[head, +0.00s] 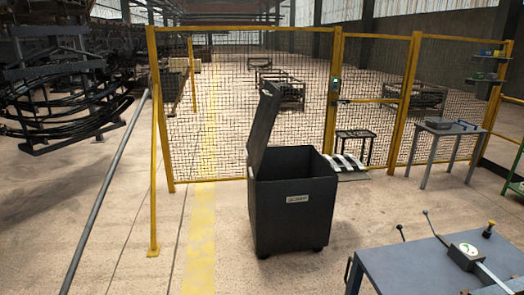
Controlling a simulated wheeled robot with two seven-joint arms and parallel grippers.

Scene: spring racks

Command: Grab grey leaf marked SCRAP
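No leaf with a readable SCRAP mark shows in the head view. Several pale curved strips (348,162) lie side by side just behind and right of the dark bin; they may be leaves, but any writing is too small to read. Many dark curved leaves (75,120) are stacked on a rack at the left. Neither of my grippers is in view.
A dark wheeled bin (292,218) with its lid raised stands mid-floor; its small label is unclear. A yellow mesh fence (245,100) runs behind it. A blue-grey table (415,270) with a gauge (466,256) stands front right, a grey table (440,127) farther back.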

